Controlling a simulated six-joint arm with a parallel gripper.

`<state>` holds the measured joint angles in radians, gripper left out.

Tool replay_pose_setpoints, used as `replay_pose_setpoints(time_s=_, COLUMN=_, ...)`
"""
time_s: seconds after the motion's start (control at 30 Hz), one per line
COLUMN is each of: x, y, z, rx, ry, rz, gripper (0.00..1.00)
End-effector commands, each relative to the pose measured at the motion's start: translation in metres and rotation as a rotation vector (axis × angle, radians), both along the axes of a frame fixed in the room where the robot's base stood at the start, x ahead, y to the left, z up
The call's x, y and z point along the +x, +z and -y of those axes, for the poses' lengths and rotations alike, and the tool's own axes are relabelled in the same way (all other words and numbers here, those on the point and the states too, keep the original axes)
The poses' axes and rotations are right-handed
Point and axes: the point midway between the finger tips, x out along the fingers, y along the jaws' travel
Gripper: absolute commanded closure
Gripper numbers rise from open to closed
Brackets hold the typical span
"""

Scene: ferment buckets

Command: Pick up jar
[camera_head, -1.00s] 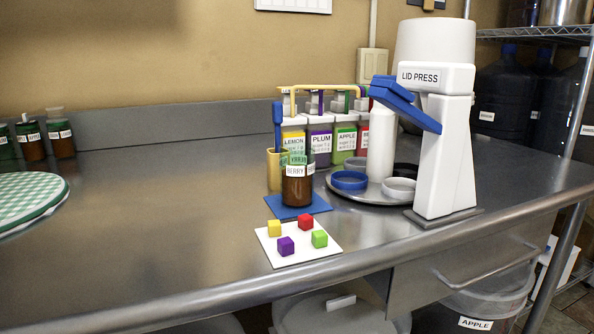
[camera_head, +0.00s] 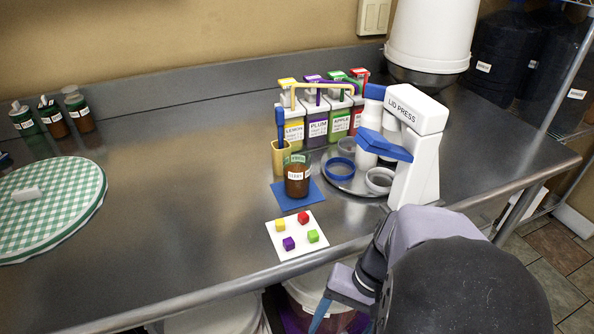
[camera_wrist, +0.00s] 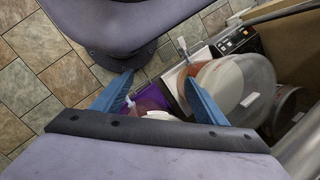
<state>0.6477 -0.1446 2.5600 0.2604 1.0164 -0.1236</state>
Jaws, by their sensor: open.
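A glass jar (camera_head: 297,182) with brown contents and a white label stands upright and open on a blue mat (camera_head: 287,204) on the steel counter. Several other dark jars (camera_head: 53,117) stand at the back left. My gripper (camera_wrist: 160,98) is open and empty in the wrist view, pointing down at the floor and buckets. In the head view its blue fingers show only partly, low in front of the counter's edge and well away from the jar.
A white card (camera_head: 290,246) with coloured cubes lies in front of the jar. A yellow holder (camera_head: 282,160), labelled dispensers (camera_head: 317,128), a tray of lid rings (camera_head: 341,168) and the lid press (camera_head: 420,125) stand nearby. The counter's left middle is clear.

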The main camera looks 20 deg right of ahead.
Motion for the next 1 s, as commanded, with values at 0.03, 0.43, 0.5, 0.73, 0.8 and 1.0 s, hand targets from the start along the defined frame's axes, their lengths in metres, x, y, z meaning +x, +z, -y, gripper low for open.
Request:
replay_pose_setpoints(time_s=0.03, x=0.001, y=0.027, z=-0.001, rx=-0.011, ry=0.03, rz=0.0, gripper=0.34)
replay_pose_setpoints(time_s=0.43, x=0.017, y=0.132, z=-0.008, rx=-0.114, ry=0.234, rz=0.032, gripper=0.34)
replay_pose_setpoints(time_s=0.5, x=0.02, y=0.151, z=-0.009, rx=-0.133, ry=0.271, rz=0.041, gripper=0.34)
replay_pose_setpoints(time_s=0.73, x=0.032, y=0.215, z=-0.017, rx=-0.188, ry=0.394, rz=0.074, gripper=0.34)
replay_pose_setpoints(time_s=0.8, x=0.036, y=0.235, z=-0.02, rx=-0.204, ry=0.432, rz=0.087, gripper=0.34)
replay_pose_setpoints(time_s=1.0, x=0.048, y=0.29, z=-0.03, rx=-0.247, ry=0.539, rz=0.126, gripper=0.34)
